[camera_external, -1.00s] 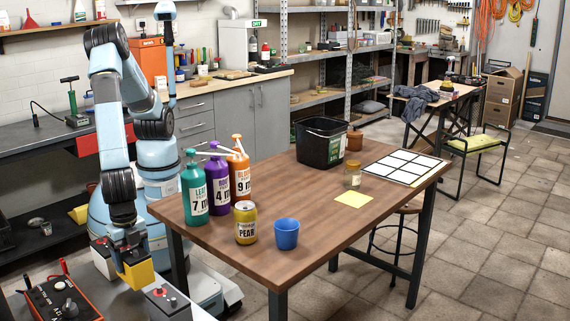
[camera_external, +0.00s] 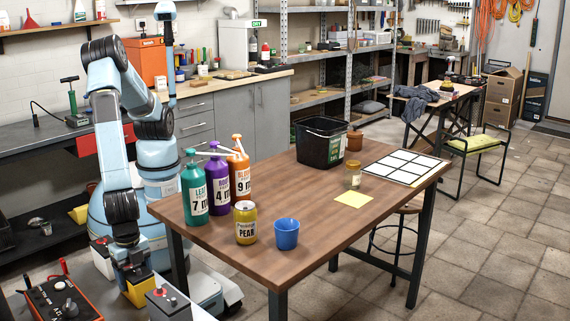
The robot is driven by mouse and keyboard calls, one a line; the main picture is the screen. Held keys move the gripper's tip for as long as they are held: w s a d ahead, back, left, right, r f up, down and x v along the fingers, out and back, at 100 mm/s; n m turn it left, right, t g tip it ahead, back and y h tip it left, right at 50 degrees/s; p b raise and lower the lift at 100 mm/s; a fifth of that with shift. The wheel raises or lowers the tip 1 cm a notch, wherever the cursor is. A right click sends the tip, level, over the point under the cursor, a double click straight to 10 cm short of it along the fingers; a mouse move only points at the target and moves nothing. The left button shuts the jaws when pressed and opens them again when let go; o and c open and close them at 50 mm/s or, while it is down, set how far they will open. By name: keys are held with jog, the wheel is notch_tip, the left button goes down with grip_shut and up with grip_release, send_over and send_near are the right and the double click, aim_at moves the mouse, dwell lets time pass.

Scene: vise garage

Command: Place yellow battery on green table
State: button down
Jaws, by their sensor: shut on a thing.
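My gripper (camera_external: 136,274) points down at the lower left, left of the brown table. It is shut on the yellow battery (camera_external: 138,293), a boxy yellow block with a dark top. The battery hangs low between a black battery with a red cap and a white-and-dark battery. I cannot tell whether its bottom touches the surface beneath. No plainly green table shows; a low bench with a yellow-green top (camera_external: 480,143) stands at the right.
A black battery (camera_external: 170,305) is close on the right of the held one; another battery (camera_external: 102,256) is behind left. A red charger (camera_external: 60,300) stands in front left. The brown table (camera_external: 285,262) holds bottles, a pear can, a blue cup and a black bin.

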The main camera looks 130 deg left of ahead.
grip_release()
jog(key=shift+r, duration=0.1)
